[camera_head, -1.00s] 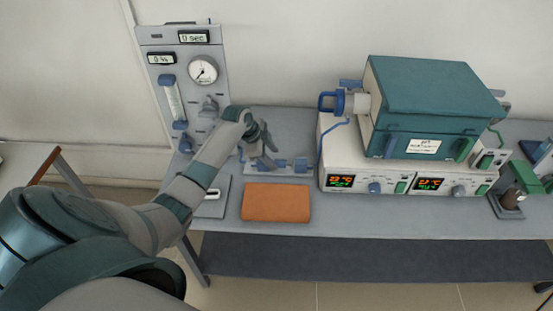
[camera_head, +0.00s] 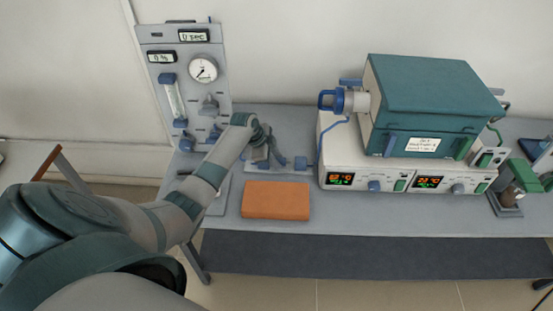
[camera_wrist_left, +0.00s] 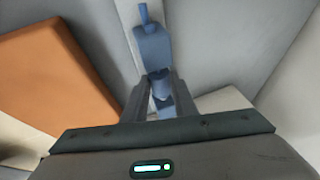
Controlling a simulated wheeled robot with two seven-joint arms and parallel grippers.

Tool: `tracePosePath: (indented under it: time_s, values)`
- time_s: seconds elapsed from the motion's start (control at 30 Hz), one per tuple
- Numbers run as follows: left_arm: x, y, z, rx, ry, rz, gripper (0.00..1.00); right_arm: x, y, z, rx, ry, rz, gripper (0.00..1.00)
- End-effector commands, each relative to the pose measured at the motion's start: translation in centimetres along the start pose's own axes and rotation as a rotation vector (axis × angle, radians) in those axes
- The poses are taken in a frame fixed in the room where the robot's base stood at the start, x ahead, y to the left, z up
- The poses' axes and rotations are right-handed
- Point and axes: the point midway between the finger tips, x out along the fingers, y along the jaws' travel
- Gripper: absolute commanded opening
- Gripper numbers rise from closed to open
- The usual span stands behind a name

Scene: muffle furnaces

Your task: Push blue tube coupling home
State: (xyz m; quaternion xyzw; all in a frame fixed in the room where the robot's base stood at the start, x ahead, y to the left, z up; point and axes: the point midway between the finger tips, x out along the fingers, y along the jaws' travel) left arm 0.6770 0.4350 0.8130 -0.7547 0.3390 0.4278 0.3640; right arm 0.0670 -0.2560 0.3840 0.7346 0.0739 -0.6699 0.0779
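A blue coupling piece (camera_wrist_left: 160,84) lies between the two fingers of my left gripper (camera_wrist_left: 160,92) in the left wrist view. The fingers are close along both its sides; whether they press on it I cannot tell. A larger blue block (camera_wrist_left: 152,46) with a thin stem lies just beyond it, in line. In the head view my left gripper (camera_head: 270,160) points down at the bench fixture and hides the left of the blue parts. The blue block (camera_head: 300,163) there, joined to the blue tube (camera_head: 322,145), shows to its right. My right gripper is not in view.
An orange-brown block (camera_head: 276,200) lies in front on the bench (camera_head: 340,212). A teal furnace (camera_head: 430,95) on white controllers (camera_head: 360,180) stands to the right. A grey panel with a gauge (camera_head: 203,69) stands behind my left arm.

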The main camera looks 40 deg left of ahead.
Motion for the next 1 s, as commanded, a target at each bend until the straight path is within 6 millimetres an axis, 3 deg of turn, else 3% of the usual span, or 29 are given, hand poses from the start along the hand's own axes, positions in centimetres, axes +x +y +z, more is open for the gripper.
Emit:
tracePosePath:
  time_s: [0.3,0.6,0.63,0.7,1.0]
  values:
    - [1.2,0.0,-3.0,0.002,0.002,0.002,0.0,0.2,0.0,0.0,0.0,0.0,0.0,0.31]
    - [1.4,0.1,-3.4,0.0,0.005,0.001,0.0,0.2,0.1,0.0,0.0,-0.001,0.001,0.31]
    - [1.4,0.1,-3.4,0.0,0.005,0.001,0.32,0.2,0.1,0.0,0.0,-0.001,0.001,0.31]
    - [1.4,0.1,-3.4,0.0,0.005,0.001,0.44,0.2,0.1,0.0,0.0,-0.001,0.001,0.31]
    - [1.3,0.0,-3.2,0.0,0.002,0.001,0.44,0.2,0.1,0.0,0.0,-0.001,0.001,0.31]
